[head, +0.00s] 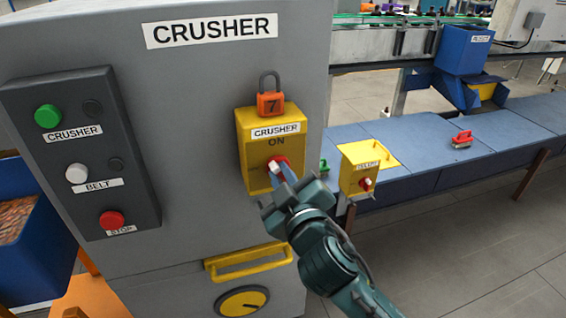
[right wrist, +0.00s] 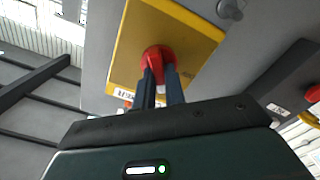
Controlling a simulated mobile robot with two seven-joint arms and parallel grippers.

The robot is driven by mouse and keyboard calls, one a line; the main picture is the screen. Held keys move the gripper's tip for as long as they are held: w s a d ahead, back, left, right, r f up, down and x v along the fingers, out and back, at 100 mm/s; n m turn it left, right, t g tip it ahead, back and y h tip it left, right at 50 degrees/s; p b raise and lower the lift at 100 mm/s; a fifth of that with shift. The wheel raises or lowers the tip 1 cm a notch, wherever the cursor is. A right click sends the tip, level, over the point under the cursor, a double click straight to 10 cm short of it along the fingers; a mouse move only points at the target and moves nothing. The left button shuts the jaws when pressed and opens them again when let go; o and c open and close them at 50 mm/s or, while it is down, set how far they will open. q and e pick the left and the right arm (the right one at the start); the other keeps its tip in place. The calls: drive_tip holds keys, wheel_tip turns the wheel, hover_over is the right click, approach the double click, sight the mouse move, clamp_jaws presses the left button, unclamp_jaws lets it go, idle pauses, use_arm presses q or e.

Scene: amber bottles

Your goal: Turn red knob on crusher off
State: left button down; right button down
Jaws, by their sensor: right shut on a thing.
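The grey crusher cabinet (head: 180,80) carries a yellow switch box (head: 247,150) labelled CRUSHER with ON below the label. The red knob (head: 278,162) sits on the front of this box. In the right wrist view the red knob (right wrist: 157,58) is between the fingertips, in front of the yellow plate (right wrist: 190,30). My right gripper (head: 280,172) is shut on the knob, reaching up from the lower right, and its fingers partly hide it. It also shows in the right wrist view (right wrist: 158,75). My left gripper is not in view.
An orange padlock (head: 270,103) numbered 7 is at the box top. A black button panel (head: 85,150) is at left. A yellow handle (head: 248,262) is below. A blue bench (head: 430,160) at right holds another yellow box (head: 358,168) and a red object (head: 462,138).

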drive_tip(key=n+p, duration=0.4)
drive_tip(key=n, duration=0.1)
drive_tip(key=shift+n, duration=0.3)
drive_tip(key=shift+n+p, duration=0.65)
drive_tip(key=shift+n, duration=0.15)
drive_tip(key=shift+f+n+p, duration=0.1)
drive_tip(key=shift+n+p, duration=0.35)
drive_tip(key=shift+n, duration=0.25)
drive_tip(key=shift+n+p, duration=0.3)
drive_tip(key=shift+n, duration=0.2)
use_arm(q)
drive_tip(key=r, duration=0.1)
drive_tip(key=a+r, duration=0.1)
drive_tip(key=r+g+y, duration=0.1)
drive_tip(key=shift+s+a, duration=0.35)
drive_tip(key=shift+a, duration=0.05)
use_arm(e)
drive_tip(key=shift+n, duration=0.3)
drive_tip(key=shift+f, duration=0.1)
drive_tip(key=c, duration=1.5)
unclamp_jaws()
drive_tip(key=shift+o, duration=0.2)
